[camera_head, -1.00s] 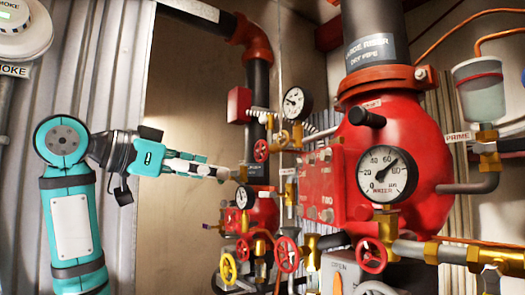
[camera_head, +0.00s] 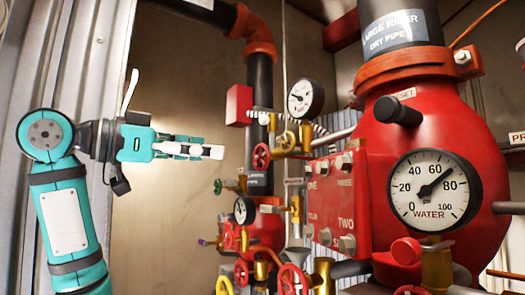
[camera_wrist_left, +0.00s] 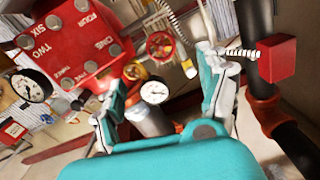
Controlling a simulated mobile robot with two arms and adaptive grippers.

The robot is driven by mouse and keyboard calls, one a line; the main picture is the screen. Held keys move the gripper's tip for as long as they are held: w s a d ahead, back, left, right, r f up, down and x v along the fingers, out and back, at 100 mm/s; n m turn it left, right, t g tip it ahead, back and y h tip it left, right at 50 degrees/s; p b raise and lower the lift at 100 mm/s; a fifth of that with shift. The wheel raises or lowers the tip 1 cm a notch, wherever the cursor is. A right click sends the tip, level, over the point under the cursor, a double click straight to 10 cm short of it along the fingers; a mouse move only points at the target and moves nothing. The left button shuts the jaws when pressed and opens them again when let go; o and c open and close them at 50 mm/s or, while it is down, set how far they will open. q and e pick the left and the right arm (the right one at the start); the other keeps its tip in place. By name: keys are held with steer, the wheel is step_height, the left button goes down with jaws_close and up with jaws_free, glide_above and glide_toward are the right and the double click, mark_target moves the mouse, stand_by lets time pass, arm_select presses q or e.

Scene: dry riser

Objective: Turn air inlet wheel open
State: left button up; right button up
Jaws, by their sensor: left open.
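Several small hand wheels show on the riser's pipework. One red wheel (camera_head: 261,157) sits on a brass fitting below the upper gauge, and it also shows in the left wrist view (camera_wrist_left: 159,45). Another red wheel (camera_head: 292,280) and a yellow wheel (camera_head: 224,287) are at the bottom edge, partly cut off. No readable label tells which wheel is the air inlet. My left gripper (camera_head: 213,151) points right, left of the upper red wheel and apart from it in the picture. In the left wrist view its fingers (camera_wrist_left: 162,75) are spread with nothing held. My right gripper is not in view.
The big red valve body (camera_head: 440,130) with its water gauge (camera_head: 434,190) fills the right. A black pipe (camera_head: 257,110) and a red box (camera_head: 239,106) stand near my left gripper. Bare wall panel (camera_head: 165,225) lies below it.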

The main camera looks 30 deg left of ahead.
mark_target(258, 156)
arm_select(q)
steer(key=p+x, duration=0.4)
steer(key=x, duration=0.8)
steer(key=shift+a+r, duration=0.1)
steer(key=shift+w+p, duration=0.3)
steer(key=shift+p, duration=0.05)
steer(key=shift+w+d, duration=0.15)
steer(key=shift+d, duration=0.1)
steer(key=shift+w+a, duration=0.1)
steer(key=shift+a, duration=0.05)
steer(key=c, duration=1.2)
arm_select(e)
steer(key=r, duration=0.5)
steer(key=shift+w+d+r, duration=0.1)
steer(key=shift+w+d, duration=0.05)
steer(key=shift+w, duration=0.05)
